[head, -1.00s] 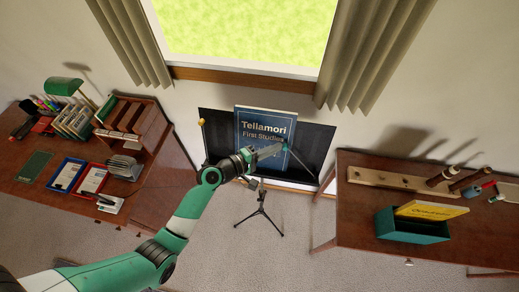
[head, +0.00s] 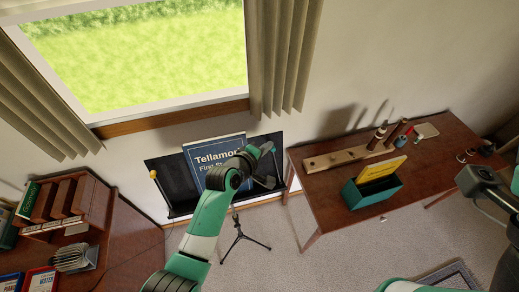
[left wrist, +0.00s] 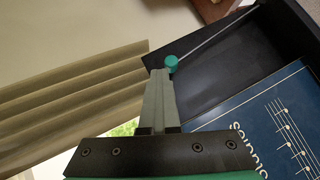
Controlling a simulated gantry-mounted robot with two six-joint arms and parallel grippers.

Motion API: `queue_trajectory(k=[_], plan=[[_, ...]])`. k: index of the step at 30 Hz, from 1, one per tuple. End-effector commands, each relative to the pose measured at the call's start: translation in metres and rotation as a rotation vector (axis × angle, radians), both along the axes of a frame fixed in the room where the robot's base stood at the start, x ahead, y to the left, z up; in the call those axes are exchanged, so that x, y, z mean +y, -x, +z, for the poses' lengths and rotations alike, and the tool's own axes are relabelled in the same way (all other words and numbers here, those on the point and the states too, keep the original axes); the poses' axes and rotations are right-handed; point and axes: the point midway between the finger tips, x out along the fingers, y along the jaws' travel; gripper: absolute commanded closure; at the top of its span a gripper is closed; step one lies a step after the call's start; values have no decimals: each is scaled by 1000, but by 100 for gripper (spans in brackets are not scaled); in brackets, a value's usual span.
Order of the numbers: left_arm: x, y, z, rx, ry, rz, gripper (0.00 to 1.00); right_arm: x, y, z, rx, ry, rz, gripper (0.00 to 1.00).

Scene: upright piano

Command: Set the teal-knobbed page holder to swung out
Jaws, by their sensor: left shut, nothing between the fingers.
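The teal-knobbed page holder (left wrist: 205,42) is a thin rod with a teal knob (left wrist: 171,63). In the left wrist view it runs along the end of the black music desk (left wrist: 215,75), clear of the blue book (left wrist: 272,118). In the head view the knob (head: 273,149) is right of the blue book (head: 214,152), near the desk's upper right corner. My left gripper (left wrist: 160,74) is shut and empty, its tips right beside the knob; I cannot tell whether they touch. It also shows in the head view (head: 265,149), where my arm hides much of the desk.
A yellow-knobbed holder (head: 153,175) stands at the desk's left. A tripod stand (head: 239,240) is on the floor in front. The right table (head: 420,170) carries a teal box (head: 371,192) and a wooden rack (head: 345,155). Curtains (head: 285,60) hang above the desk.

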Motion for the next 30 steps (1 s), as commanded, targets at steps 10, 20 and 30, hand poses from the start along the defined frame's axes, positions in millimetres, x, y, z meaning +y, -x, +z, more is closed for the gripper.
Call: queue_trajectory(k=[10, 20, 30], plan=[[1, 1, 12, 4, -1, 0, 100, 0, 0, 14, 0, 0, 0, 50], [1, 1, 14, 4, 1, 0, 100, 0, 0, 15, 0, 0, 0, 50], [15, 3, 38, 3, 1, -3, 100, 0, 0, 42, 0, 0, 0, 50]])
